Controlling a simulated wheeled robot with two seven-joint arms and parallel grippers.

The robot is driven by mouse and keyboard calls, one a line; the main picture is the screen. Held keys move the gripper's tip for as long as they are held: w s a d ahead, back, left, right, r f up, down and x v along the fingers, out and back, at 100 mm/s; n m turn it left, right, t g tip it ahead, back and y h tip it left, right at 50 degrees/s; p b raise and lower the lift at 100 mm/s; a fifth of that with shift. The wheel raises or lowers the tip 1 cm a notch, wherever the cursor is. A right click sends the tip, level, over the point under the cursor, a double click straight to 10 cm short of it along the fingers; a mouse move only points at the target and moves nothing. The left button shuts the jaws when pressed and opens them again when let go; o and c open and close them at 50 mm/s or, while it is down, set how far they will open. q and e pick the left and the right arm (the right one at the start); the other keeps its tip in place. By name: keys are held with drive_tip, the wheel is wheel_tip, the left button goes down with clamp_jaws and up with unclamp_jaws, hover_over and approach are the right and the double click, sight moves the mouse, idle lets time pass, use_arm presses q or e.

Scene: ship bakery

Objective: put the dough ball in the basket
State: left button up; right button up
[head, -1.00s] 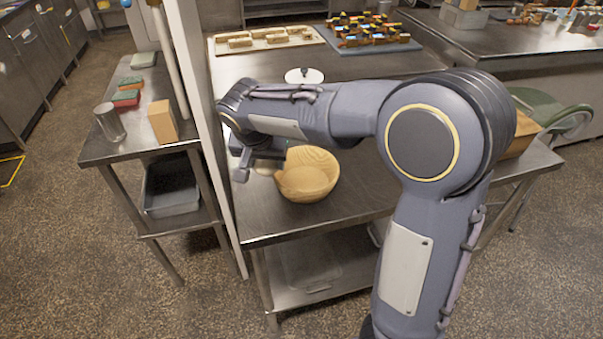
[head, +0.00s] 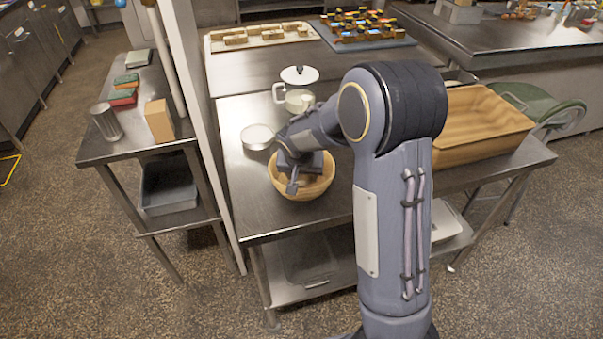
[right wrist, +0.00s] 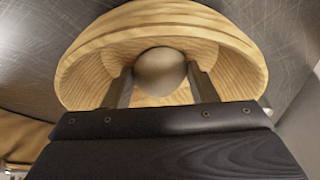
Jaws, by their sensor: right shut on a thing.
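The dough ball (right wrist: 160,72) is a smooth, greyish round ball in the right wrist view. My right gripper (head: 293,187) is shut on it, with one finger on each side; it also shows in the wrist view (right wrist: 160,82). The basket (head: 325,182) is a round, bowl-shaped vessel with wood grain, standing upright near the table's front left. In the wrist view the basket (right wrist: 85,65) surrounds the ball on the far side. My gripper is over or inside its opening. I cannot tell whether the ball touches the basket's floor. My left gripper is not in view.
A rectangular wooden box (head: 470,150) is to the right. A white post (head: 190,90) rises at the table's left edge. The table's front left is clear.

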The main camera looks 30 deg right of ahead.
drive_tip(key=shift+f, duration=0.15)
drive_tip(key=o, duration=1)
drive_tip(key=v, duration=1.2)
drive_tip(key=s+a+n+t+y, duration=0.1)
drive_tip(key=s+a+n+y, duration=0.1)
drive_tip(key=s, duration=1)
drive_tip(key=s+a+n+t+y, duration=0.1)
drive_tip(key=s+a+n+y, duration=0.2)
drive_tip(key=s, duration=0.9)
drive_tip(key=a+y, duration=0.1)
drive_tip(key=a, duration=0.2)
drive_tip(key=shift+s+a+n+b, duration=0.15)
drive_tip(key=shift+s+n+b, duration=0.15)
